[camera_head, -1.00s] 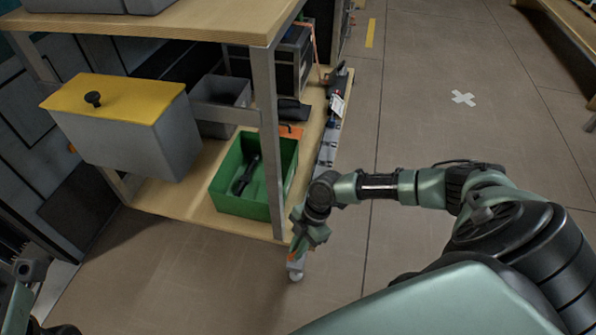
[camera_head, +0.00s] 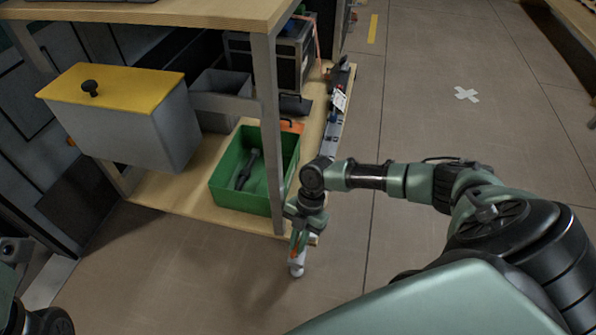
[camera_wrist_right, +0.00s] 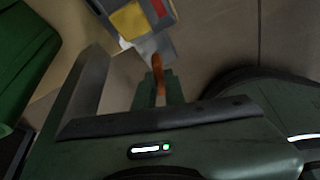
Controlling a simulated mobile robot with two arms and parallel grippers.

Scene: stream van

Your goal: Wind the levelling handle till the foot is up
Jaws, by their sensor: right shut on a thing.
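In the head view my right gripper (camera_head: 299,243) points down at the front right corner of the wooden shelf unit. It is shut on the orange levelling handle (camera_wrist_right: 158,82), which shows between its fingers in the right wrist view. A pale grey rounded piece (camera_head: 297,268), perhaps the foot, shows just below the gripper; I cannot tell whether it touches the floor. In the right wrist view a grey part with yellow and red patches (camera_wrist_right: 137,20) lies just beyond the handle. My left gripper is not clearly in view; only parts of my left arm show at the left edge.
A green bin (camera_head: 266,196) with a dark tool stands on the lower shelf (camera_head: 165,198), close left of my right gripper. A grey box with a yellow lid (camera_head: 140,130) is further left. The shelf post (camera_head: 268,120) stands close by. The floor (camera_head: 440,130) to the right is open.

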